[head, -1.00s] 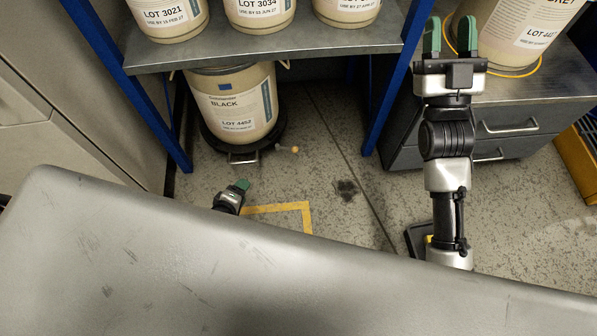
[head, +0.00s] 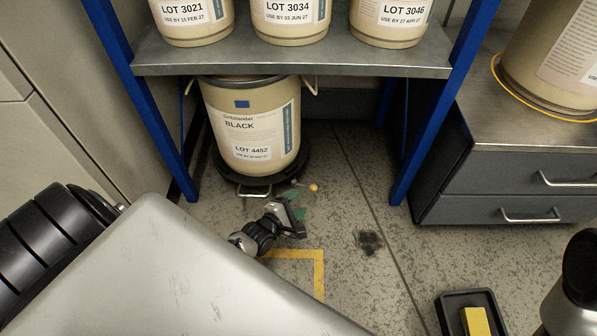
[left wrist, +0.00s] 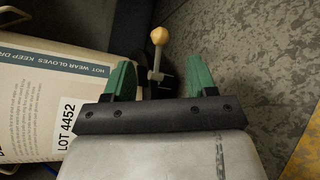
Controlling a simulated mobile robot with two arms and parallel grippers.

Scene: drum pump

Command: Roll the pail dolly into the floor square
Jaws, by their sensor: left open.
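The beige pail (head: 252,125) labelled BLACK, LOT 4452, stands upright on a round black dolly (head: 262,181) under the shelf. The dolly has a silver handle at its front and a thin lever with a wooden knob (head: 313,188) at its right. My left gripper (head: 295,204) is open just in front of the lever. In the left wrist view the knob (left wrist: 158,36) and lever lie between and beyond the green fingertips (left wrist: 160,76); contact cannot be told. The yellow floor square (head: 319,275) is nearer, partly hidden by my body. My right gripper is out of view.
The shelf (head: 290,66) with several pails overhangs the dolly, between blue posts (head: 433,110). A grey drawer cabinet (head: 505,190) stands at right. A black tray (head: 449,312) with a yellow block (head: 476,321) lies on the floor at lower right.

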